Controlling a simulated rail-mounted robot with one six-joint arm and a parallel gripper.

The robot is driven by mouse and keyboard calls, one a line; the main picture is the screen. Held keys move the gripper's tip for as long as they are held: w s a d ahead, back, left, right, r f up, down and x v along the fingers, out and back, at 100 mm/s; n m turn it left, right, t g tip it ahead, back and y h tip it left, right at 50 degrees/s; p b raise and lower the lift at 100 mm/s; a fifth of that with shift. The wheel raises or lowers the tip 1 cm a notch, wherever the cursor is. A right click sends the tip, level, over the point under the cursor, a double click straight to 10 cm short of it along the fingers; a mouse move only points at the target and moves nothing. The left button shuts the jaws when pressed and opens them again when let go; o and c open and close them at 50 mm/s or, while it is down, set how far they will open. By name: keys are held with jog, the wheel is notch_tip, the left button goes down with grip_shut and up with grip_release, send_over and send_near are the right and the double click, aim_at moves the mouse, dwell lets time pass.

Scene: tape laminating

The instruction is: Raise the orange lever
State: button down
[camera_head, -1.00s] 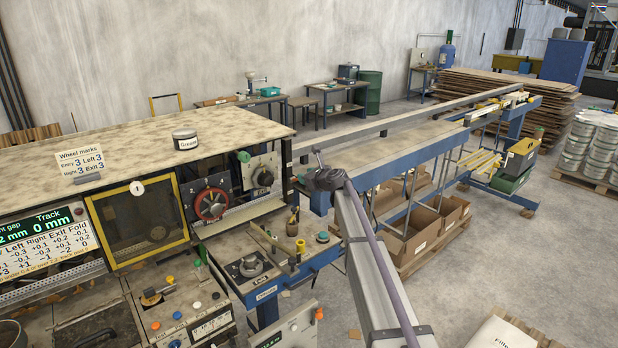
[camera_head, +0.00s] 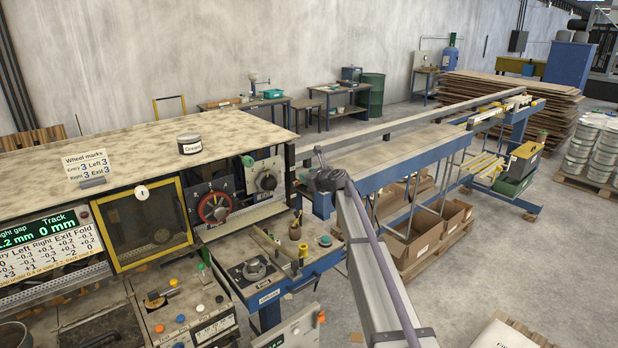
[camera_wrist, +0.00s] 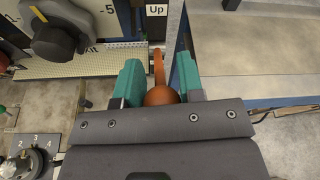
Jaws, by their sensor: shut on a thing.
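The orange lever (camera_wrist: 159,67) is seen in the wrist view, with a thin shaft and a round orange knob at its near end. My gripper (camera_wrist: 160,84) has teal fingers on either side of the knob and is shut on it. The lever's shaft points away toward a white "Up" label (camera_wrist: 155,9) on the machine. In the camera_head view I cannot make out the lever or the fingers.
A black dial (camera_wrist: 52,38) on the machine panel is left of the lever, also in the camera_head view (camera_head: 267,181). A lower bench (camera_head: 262,272) with another knob stands in front. A blue-framed conveyor (camera_head: 410,160) runs off to the right.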

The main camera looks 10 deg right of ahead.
dwell(0.5)
jog(key=c, duration=0.8)
grip_release()
jog(key=shift+w+f, duration=0.1)
jog(key=shift+w, duration=0.05)
jog(key=shift+o, duration=0.2)
jog(key=p+v, duration=0.3)
jog(key=v, duration=0.8)
